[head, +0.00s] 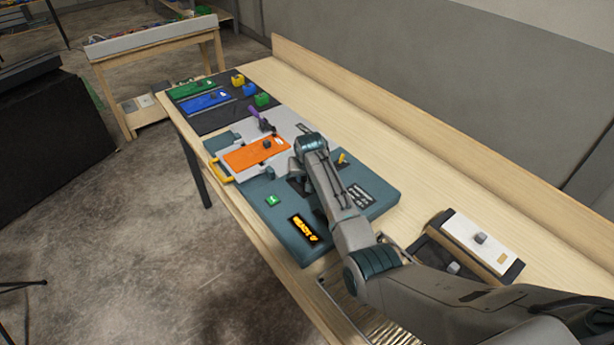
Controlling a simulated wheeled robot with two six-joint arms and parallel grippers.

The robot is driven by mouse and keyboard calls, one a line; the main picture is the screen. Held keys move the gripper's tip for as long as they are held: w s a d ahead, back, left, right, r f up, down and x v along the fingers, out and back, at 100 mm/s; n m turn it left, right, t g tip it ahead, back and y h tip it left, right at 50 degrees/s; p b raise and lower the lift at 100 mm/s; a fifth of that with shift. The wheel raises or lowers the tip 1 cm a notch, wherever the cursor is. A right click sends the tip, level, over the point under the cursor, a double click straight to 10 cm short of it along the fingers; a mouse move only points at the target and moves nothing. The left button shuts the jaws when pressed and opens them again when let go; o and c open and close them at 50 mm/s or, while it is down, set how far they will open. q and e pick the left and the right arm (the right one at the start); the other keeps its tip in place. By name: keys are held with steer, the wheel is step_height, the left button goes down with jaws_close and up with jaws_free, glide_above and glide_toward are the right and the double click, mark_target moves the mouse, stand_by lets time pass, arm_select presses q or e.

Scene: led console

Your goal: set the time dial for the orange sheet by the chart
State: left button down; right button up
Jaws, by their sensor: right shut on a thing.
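The orange sheet (257,152) lies flat in the grey tray of the teal console (285,248), with a small dark knob on top of it. My right gripper (297,186) points down at the console's middle, beside a dark patch, and is shut on what appears to be the time dial. The dial is hidden behind the gripper and wrist. A dark panel with pale marks (360,195), possibly the chart, is on the console's right side; its text is too small to read. My left gripper is not in view.
The console has a lit orange display (303,230), a green button (272,200), a yellow lever (342,158) and a yellow handle (220,173). Green (193,87) and blue (206,102) sheets lie on a black mat behind. A white-topped block (482,240) stands right. The table's back strip is clear.

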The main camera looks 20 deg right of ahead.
steer(key=m+h, duration=0.1)
steer(key=m, duration=0.2)
steer(key=shift+a+g, duration=0.15)
steer(key=shift+g, duration=0.15)
steer(key=shift+w+m+g+h+b, duration=0.15)
steer(key=shift+m+h+b, duration=0.3)
steer(key=shift+m, duration=0.6)
steer(key=shift+s+m+g+h+b, duration=0.1)
steer(key=shift+m+g+h+b, duration=0.25)
steer(key=shift+m, duration=0.7)
steer(key=o, duration=1)
steer(key=shift+c, duration=0.2)
steer(key=shift+a, duration=0.1)
steer(key=b+v, duration=0.4)
steer(key=v, duration=0.6)
steer(key=shift+r, duration=0.4)
